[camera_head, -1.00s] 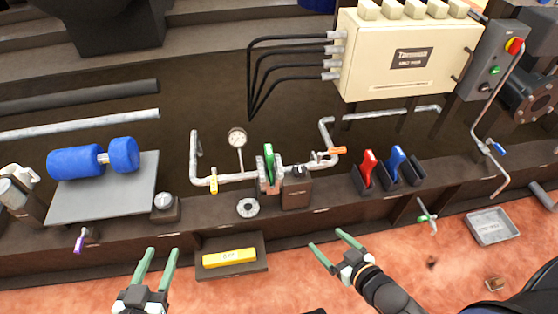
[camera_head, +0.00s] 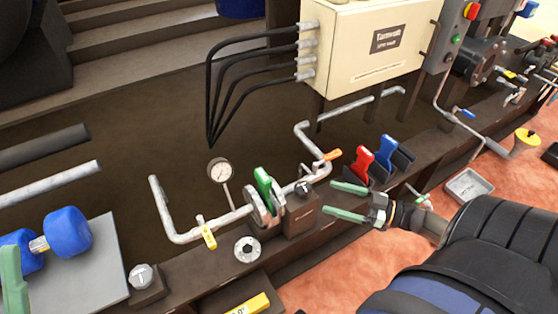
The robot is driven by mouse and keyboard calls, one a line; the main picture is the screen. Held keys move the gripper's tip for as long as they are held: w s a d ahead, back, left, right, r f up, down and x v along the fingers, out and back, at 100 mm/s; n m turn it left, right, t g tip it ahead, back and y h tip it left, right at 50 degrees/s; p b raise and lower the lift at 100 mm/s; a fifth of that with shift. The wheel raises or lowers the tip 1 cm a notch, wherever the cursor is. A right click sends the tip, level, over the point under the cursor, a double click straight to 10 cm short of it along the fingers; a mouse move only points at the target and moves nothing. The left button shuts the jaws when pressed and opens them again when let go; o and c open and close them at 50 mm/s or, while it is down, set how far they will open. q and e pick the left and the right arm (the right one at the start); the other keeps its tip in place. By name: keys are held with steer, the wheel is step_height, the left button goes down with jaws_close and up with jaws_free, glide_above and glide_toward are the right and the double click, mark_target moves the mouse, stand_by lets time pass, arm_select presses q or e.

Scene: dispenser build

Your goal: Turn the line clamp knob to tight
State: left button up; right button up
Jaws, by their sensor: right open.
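A dark knob (camera_head: 304,187) sits on top of a brown box (camera_head: 302,218) beside the pipe run, right of the green-handled part (camera_head: 264,188). Another round grey knob (camera_head: 141,276) stands on a small dark box at lower left. No label tells me which is the line clamp knob. My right gripper (camera_head: 329,197) is open and empty. Its green fingers point left, just right of the brown box in the picture; I see no contact. Of my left gripper (camera_head: 14,285), only a green finger part shows at the left edge; the rest is out of frame.
The pipe with a yellow-handled valve (camera_head: 208,236), a gauge (camera_head: 220,172) and an orange handle (camera_head: 333,155) runs behind the box. Red (camera_head: 363,162) and blue (camera_head: 386,151) handled tools stand close behind my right gripper. A flange ring (camera_head: 247,249) lies in front.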

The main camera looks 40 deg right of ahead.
mark_target(298, 183)
arm_select(q)
steer(key=f+b, duration=0.3)
steer(key=shift+d+f, duration=0.1)
steer(key=shift+d, duration=0.1)
arm_select(e)
steer(key=x, duration=1.2)
steer(key=shift+w+a+r, duration=0.1)
steer(key=shift+w, duration=0.05)
steer(key=shift+c, duration=0.3)
